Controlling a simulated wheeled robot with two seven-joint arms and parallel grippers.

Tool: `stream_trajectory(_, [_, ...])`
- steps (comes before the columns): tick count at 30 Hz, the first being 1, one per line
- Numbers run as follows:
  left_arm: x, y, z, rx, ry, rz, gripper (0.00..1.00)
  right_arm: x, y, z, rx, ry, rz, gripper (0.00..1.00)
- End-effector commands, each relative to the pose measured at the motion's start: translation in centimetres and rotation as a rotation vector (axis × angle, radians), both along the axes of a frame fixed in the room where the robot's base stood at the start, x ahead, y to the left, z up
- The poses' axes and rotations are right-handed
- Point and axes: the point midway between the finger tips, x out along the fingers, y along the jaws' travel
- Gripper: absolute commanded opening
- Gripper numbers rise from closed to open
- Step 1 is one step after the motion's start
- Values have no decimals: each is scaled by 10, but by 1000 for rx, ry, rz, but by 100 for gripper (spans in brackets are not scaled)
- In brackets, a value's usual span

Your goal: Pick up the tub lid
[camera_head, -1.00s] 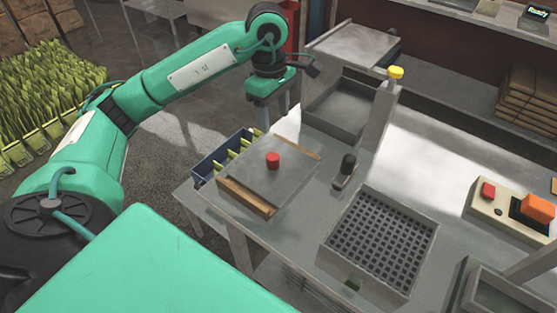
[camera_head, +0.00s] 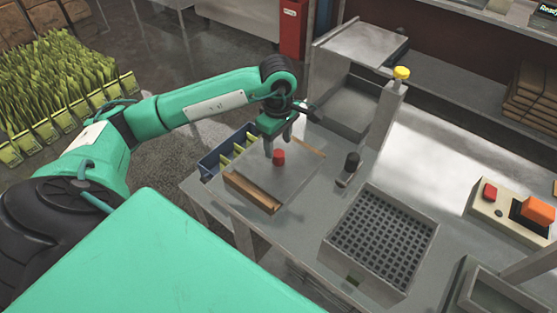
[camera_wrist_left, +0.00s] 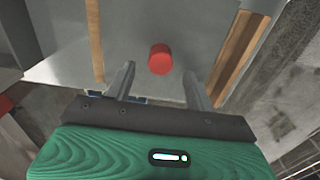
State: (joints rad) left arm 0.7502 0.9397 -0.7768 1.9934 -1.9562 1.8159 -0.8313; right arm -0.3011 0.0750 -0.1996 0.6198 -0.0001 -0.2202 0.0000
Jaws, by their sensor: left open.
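The tub lid (camera_head: 300,165) is a flat grey metal plate with a red knob (camera_head: 279,157) on top. It lies on a tub with wooden sides (camera_head: 252,194), near the table's left edge. My left gripper (camera_head: 279,146) is above the lid, just behind the knob in the head view, fingers pointing down. In the left wrist view the red knob (camera_wrist_left: 160,59) appears between and beyond the two open fingertips (camera_wrist_left: 160,78), with the grey lid (camera_wrist_left: 140,30) beneath. Nothing is held. My right gripper is not in view.
A blue bin (camera_head: 226,152) with yellow-green dividers stands behind the lid's left side. A black-knobbed lever (camera_head: 351,162) is to the right, beside a perforated tray (camera_head: 385,240). A metal hopper (camera_head: 345,108) with a yellow-capped post (camera_head: 401,73) rises behind.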

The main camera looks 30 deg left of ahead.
Motion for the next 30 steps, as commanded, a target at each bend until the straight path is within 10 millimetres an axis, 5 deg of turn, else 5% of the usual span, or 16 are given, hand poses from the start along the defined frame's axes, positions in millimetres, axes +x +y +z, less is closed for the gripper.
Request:
stream_trajectory(7, [-1, -1, -28, -2, 3, 0, 55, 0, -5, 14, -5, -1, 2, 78])
stream_trajectory(16, [0, -1, -34, 0, 0, 0, 55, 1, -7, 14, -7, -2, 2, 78])
stream_trajectory(24, [0, -1, -34, 0, 0, 0, 4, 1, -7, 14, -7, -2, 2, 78])
stream_trajectory(30, [0, -1, -33, 0, 0, 0, 0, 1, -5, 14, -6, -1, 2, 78])
